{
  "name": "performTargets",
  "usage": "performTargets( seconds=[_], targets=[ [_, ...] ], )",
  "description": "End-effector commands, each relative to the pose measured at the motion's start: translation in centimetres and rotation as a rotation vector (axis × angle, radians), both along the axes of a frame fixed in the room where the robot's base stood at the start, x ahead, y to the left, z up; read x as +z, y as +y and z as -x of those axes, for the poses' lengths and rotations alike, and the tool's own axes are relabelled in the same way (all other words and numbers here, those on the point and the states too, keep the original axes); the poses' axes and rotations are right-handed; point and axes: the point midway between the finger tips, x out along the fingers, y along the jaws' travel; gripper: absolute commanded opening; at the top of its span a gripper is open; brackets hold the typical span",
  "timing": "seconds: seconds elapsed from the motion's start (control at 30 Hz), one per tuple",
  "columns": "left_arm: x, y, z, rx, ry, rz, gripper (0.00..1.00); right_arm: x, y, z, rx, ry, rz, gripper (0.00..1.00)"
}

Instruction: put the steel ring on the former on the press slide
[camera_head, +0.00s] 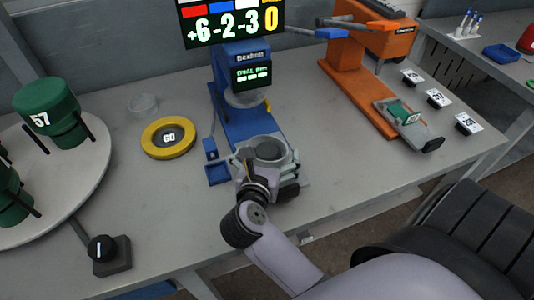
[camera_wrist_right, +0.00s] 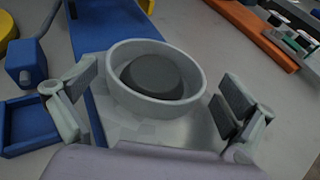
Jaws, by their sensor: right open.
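The steel ring (camera_wrist_right: 130,101) is a pale grey, wide ring at the near end of the blue press; in the head view the ring (camera_head: 287,160) is partly covered by my gripper. A dark round former (camera_wrist_right: 153,76) shows inside it, and the ring stands around it with a gap. Both are over the grey plate of the press slide (camera_wrist_right: 165,132). How low the ring sits is hard to tell. My right gripper (camera_wrist_right: 155,92) is open, one finger on each side of the ring, seemingly apart from it. My left gripper is out of view.
The blue press (camera_head: 240,120) stands behind, with a sign above it. An orange machine (camera_head: 360,95) is to the right. A yellow ring marked 60 (camera_head: 150,146), a blue tray (camera_head: 218,174) and a turntable (camera_head: 85,180) with green parts are to the left. The right front table is clear.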

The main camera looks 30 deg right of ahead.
Motion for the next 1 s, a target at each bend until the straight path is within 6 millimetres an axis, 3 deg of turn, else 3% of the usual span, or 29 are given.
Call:
performTargets(
  seconds=[0.3,0.7,1.0],
  targets=[
    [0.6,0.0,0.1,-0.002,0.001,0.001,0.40,0.6,0.0,0.0,0.001,-0.001,0.000,1.00],
    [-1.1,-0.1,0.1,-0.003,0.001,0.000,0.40,2.0,4.3,4.3,0.001,0.001,-0.002,1.00],
    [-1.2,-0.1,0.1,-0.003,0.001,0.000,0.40,2.6,5.1,5.1,0.000,0.000,0.000,1.00]
  ],
)
